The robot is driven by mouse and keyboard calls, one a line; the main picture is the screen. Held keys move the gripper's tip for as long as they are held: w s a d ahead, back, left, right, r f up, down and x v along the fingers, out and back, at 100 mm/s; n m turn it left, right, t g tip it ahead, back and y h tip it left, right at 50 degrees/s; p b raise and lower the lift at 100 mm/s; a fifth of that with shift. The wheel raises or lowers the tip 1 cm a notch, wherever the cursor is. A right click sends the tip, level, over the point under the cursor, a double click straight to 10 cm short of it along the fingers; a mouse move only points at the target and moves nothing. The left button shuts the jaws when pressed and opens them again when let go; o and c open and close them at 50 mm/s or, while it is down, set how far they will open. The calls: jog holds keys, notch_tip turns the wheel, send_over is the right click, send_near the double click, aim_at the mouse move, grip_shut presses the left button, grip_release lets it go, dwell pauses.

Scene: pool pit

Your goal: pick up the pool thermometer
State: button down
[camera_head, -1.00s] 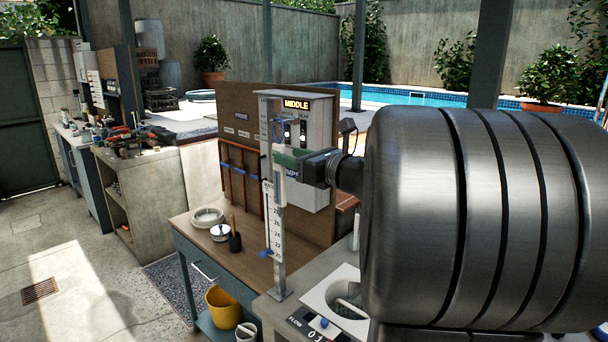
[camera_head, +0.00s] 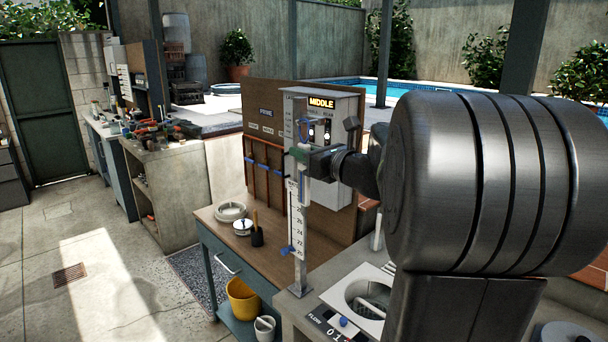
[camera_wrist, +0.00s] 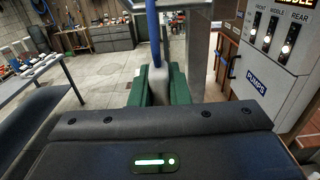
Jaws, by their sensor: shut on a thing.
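The pool thermometer has a blue cord loop and a pale grey body. In the head view its loop (camera_head: 305,126) shows near the top of a metal post, just above my gripper (camera_head: 301,156). In the wrist view the thermometer's grey body (camera_wrist: 158,88) stands between the green pads of my gripper (camera_wrist: 159,84), which is shut on it. The blue cord runs upward from it, towards a grey metal bracket. I cannot tell whether the cord still hangs on the post. My fingers and arm hide part of the body.
The metal post (camera_head: 300,268) with a number scale (camera_head: 297,222) stands close to my gripper. A grey control box (camera_head: 333,188) with a lit MIDDLE sign is close behind. A wooden bench (camera_head: 277,258) holds a bowl and small pots. Open floor (camera_head: 110,240) lies left.

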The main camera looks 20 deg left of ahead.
jog(key=shift+s+a+r, duration=0.1)
jog(key=shift+r, duration=0.7)
jog(key=s+a+b, duration=0.1)
jog(key=s+a, duration=0.2)
jog(key=s, duration=0.5)
jog(key=s+a+b, duration=0.1)
jog(key=s+a, duration=0.2)
jog(key=s, duration=0.5)
jog(key=shift+s+a, duration=0.25)
jog(key=shift+a, duration=0.1)
